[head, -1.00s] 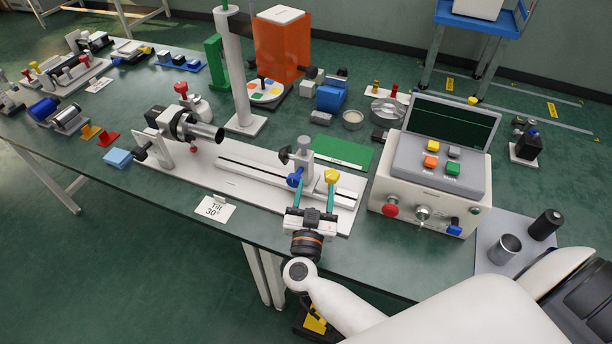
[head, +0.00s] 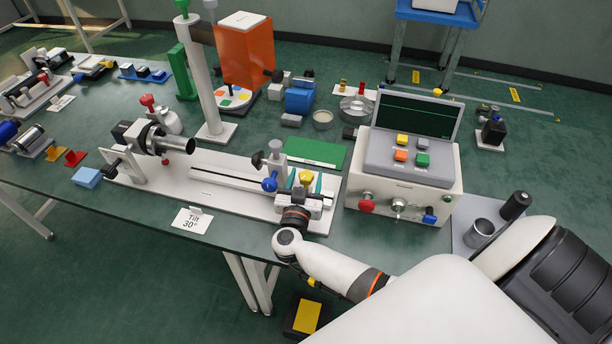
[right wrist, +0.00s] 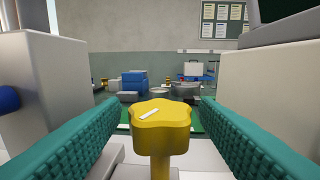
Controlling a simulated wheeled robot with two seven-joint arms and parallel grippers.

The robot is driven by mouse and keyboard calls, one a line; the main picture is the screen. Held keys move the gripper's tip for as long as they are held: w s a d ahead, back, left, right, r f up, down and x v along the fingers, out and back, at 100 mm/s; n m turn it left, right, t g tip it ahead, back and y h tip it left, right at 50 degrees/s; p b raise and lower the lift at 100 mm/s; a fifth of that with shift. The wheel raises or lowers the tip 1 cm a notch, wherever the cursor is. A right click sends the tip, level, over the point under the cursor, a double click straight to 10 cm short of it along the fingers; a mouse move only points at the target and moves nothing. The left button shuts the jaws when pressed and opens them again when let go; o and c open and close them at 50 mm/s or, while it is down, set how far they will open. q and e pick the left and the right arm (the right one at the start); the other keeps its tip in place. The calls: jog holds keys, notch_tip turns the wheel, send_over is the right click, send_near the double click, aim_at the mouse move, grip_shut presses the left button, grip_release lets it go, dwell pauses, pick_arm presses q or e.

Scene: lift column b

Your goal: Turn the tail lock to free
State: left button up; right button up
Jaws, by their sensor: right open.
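The yellow lobed knob (head: 306,176) stands on a short stem at the right end of the white rail base (head: 235,194), beside the grey tailstock with a blue knob (head: 269,184). In the right wrist view the yellow knob (right wrist: 160,112) is close and central, with a white mark on its top. My right gripper (head: 305,185) is open around it. Its two teal ribbed fingers lie left and right of the knob, with gaps that look clear on both sides. No lettering by the knob is readable. My left gripper is not in view.
A control box (head: 405,170) with a red knob stands close right of the gripper. A green mat (head: 315,152) lies behind. A barrel-shaped fixture (head: 155,139) sits at the rail's left end.

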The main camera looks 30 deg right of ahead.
jog(key=shift+w+d, duration=0.3)
jog(key=shift+c, duration=0.5)
jog(key=c, duration=0.9)
jog(key=shift+r+n+t+y+p, duration=0.15)
jog(key=shift+n+t+y+p, duration=0.2)
jog(key=shift+p, duration=0.35)
jog(key=shift+n+t+y+p, duration=0.85)
jog(key=shift+n+y+p, duration=0.1)
jog(key=shift+y+p, duration=0.3)
jog(key=shift+n+t+y+p, duration=0.4)
jog(key=shift+n+t+y, duration=0.15)
jog(key=shift+y, duration=0.35)
jog(key=shift+f+n+t+y, duration=0.2)
jog(key=shift+n+t+y, duration=0.25)
jog(key=shift+n+y, duration=0.7)
jog(key=shift+y+p, duration=0.3)
jog(key=shift+y, duration=0.15)
